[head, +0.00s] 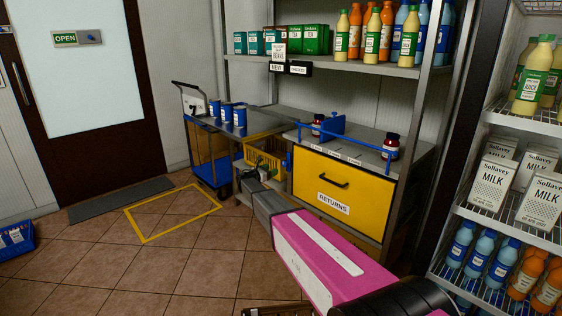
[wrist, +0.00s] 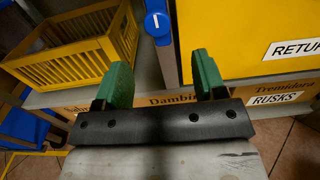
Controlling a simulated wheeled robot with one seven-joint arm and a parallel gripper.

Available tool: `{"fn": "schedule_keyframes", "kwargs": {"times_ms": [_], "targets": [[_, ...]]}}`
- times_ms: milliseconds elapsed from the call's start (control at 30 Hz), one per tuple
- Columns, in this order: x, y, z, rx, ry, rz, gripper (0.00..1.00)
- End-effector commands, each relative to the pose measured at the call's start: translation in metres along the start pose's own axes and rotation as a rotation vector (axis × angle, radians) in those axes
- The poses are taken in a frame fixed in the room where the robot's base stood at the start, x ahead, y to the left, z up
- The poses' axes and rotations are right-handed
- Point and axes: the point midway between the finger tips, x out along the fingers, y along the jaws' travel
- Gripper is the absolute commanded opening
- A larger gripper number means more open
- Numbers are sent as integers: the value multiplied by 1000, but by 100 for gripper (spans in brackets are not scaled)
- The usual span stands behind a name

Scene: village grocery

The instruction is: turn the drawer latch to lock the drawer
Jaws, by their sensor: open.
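The yellow drawer (head: 341,190), labelled RETURNS, sits under the counter and looks shut, with a black handle. The blue latch (wrist: 157,24) with a short white mark is on the grey post left of the drawer front. In the wrist view it lies ahead of my gripper (wrist: 162,75), roughly between the lines of the two green fingers. The fingers are spread, with nothing between them, and appear apart from the latch. In the head view my gripper (head: 259,171) is left of the drawer, and the latch (head: 287,161) shows only as a small blue spot.
A yellow crate (wrist: 75,58) stands left of the latch, and it also shows in the head view (head: 264,160). A blue trolley (head: 236,130) with blue cans is farther left. A blue rail (head: 345,146) and jars are on the counter.

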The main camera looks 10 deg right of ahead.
Motion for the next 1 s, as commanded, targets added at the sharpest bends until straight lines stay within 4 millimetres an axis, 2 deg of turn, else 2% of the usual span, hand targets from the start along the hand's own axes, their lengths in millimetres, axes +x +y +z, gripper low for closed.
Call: {"fn": "schedule_keyframes", "kwargs": {"times_ms": [267,733,867,1000], "targets": [[15,3,2,-13,-11,3,64],[92,4,2,-11,-9,2,64],[104,4,2,-11,-9,3,64],[108,3,2,-11,-9,4,64]]}}
